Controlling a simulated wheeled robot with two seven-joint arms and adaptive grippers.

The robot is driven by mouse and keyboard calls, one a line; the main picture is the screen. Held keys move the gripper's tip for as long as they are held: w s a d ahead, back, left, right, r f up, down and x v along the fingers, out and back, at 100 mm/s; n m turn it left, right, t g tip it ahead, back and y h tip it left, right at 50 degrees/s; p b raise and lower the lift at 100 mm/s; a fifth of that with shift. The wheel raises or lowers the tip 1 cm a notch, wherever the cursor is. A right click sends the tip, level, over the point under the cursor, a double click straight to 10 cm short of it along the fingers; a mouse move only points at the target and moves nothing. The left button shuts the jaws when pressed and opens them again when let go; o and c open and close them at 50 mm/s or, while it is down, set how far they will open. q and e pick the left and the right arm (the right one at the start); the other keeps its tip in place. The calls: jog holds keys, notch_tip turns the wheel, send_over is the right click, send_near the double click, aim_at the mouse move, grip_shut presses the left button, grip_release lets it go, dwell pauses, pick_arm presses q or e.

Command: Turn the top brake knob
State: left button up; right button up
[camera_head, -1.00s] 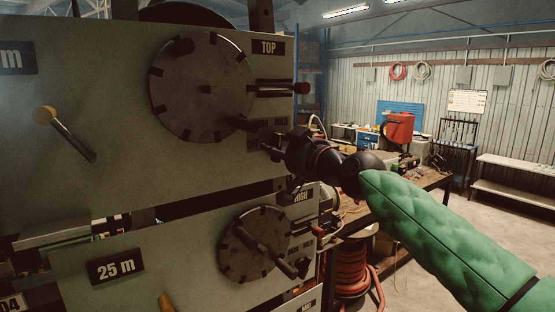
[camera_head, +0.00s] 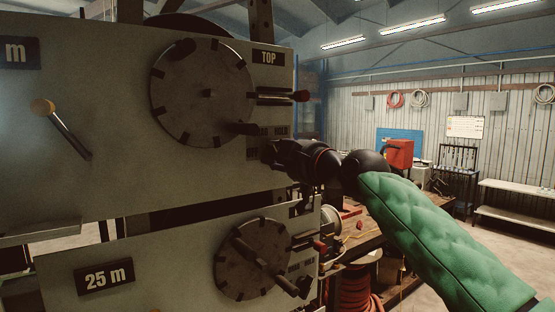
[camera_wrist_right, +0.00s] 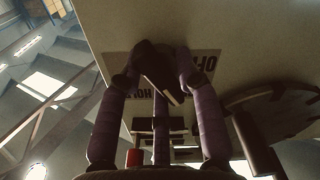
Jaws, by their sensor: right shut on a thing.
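The top brake knob (camera_wrist_right: 156,72) shows in the wrist view as a dark bar with a white line on its end. It sits on a label plate reading OFF and HOLD (camera_wrist_right: 140,95), partly covered. My right gripper (camera_wrist_right: 159,66) has its purple fingers around the knob and is shut on it. The TOP sign (camera_head: 268,58) is above. My left gripper is not in view.
The upper disc (camera_head: 203,92) with its dark handle (camera_head: 243,129) is left of the gripper. A red-tipped lever (camera_head: 300,96) sticks out above it. A lower disc (camera_head: 252,258) with a crank is below. A workbench (camera_head: 370,232) stands behind my arm.

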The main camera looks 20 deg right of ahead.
jog(key=shift+s+d+r, duration=0.1)
jog(key=shift+d+r, duration=0.1)
jog(key=shift+r, duration=0.15)
jog(key=o, duration=0.8)
jog(key=shift+o, duration=0.7)
jog(key=shift+w+f, duration=0.15)
jog(key=shift+w, duration=0.05)
jog(key=shift+s, duration=0.15)
jog(key=v, duration=1.1)
jog(key=shift+s+d, duration=0.15)
jog(key=shift+s, duration=0.2)
